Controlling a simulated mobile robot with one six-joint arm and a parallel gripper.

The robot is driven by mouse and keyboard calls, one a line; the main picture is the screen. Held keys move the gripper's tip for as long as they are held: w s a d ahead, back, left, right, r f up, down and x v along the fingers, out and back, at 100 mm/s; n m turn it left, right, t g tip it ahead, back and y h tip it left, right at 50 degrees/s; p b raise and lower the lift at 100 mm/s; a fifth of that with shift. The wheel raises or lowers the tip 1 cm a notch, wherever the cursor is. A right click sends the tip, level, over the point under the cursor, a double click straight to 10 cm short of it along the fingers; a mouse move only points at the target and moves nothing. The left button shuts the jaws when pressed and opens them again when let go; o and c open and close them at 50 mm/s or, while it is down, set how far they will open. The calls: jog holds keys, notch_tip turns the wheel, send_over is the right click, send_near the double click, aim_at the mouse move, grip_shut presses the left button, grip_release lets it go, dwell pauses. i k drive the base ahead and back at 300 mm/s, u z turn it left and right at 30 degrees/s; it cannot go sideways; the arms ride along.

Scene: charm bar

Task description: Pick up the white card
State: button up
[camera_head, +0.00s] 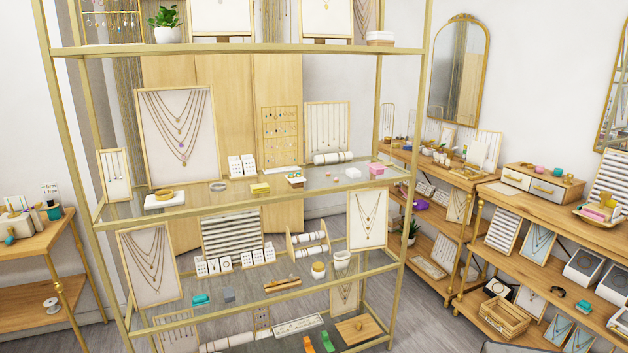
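A small white card (51,190) with dark marks stands upright at the back of the wooden side table (30,241) at the far left. Other small white card-like pieces (236,166) stand on the middle shelf of the gold-framed glass rack. More white card-like pieces (225,263) stand in a row on the shelf below. I cannot tell which of these is the white card of the task. My gripper is not in view.
The gold-framed rack (250,50) with glass shelves fills the middle, crowded with necklace boards and small boxes. Wooden display tables (555,217) line the right wall. Grey floor (425,312) shows between the rack and the right tables.

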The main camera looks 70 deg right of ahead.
aim_at(296, 179)
jog(key=z, duration=0.7)
jog(key=i, duration=0.75)
jog(key=z, duration=0.3)
